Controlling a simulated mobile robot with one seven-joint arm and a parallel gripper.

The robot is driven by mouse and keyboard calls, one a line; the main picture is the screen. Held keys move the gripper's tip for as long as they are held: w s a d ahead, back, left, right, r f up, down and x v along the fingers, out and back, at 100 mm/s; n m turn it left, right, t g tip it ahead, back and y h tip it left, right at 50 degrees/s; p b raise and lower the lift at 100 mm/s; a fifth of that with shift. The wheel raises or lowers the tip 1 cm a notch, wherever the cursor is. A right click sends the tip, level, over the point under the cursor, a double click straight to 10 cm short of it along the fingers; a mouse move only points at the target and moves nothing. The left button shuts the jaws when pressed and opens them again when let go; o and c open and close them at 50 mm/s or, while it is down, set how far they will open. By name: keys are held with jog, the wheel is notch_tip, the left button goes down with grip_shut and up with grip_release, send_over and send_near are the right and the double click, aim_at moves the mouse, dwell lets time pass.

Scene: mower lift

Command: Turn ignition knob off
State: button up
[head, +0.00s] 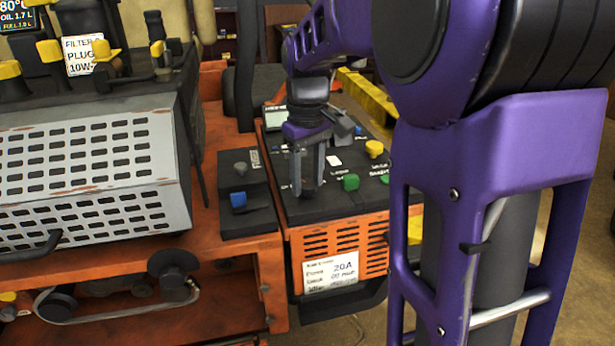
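My gripper (308,190) points down over the dark top of the orange-fronted control box (345,247), with its fingertips low near the panel's left part. A yellow knob (374,148) and a green knob (350,182) stand to the right of the gripper. The panel lettering is too small to read surely.
Left of the box, a small dark panel carries a blue knob (238,200) and a grey knob (240,169). A perforated grey engine cover (85,175) stands farther left on the orange deck (215,130). My purple arm fills the right side and hides what is behind it.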

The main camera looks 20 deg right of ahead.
aim_at(307, 183)
jog(key=o, duration=0.4)
notch_tip(307, 183, up, 18)
jog(key=shift+f, duration=0.25)
dwell(0.4)
